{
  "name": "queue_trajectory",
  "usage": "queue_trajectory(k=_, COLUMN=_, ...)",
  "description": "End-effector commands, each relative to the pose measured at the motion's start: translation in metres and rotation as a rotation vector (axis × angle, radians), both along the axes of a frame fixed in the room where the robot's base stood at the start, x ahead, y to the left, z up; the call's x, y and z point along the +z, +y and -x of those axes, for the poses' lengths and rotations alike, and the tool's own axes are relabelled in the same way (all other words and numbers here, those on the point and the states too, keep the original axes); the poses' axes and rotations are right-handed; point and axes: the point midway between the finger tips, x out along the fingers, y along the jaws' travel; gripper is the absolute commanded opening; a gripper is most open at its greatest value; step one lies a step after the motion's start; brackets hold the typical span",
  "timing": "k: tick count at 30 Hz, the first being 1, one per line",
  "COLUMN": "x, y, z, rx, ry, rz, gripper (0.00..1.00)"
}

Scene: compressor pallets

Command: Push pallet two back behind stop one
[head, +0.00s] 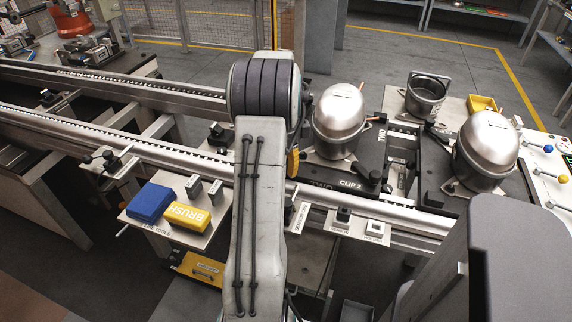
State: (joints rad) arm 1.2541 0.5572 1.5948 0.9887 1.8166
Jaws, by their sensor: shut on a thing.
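Pallet two (371,153) is a dark plate on the conveyor rails right of centre, with "TWO" and "CLIP 2" on its front edge. It bears a silver domed compressor (340,118), upright. My arm crosses the middle of the view, its dark ringed wrist just left of the dome. My gripper's fingers are hidden behind the arm, so their contact with the pallet cannot be seen. Small dark fittings sit on the rails to the left, one on the front rail (103,160) and one near the back rail (218,136). I cannot read which is stop one.
A second silver compressor (486,143) stands on another dark pallet at the right. A steel pot (426,97) and a yellow bin (481,103) are behind. The rails left of my arm look mostly clear.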

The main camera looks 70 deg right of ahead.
Motion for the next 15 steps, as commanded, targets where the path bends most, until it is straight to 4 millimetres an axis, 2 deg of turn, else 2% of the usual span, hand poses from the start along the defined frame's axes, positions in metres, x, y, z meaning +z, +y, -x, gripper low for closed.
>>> queue_trajectory(k=15, x=-0.002, y=0.003, z=-0.014, rx=-0.001, ry=0.004, rz=-0.009, gripper=0.07)
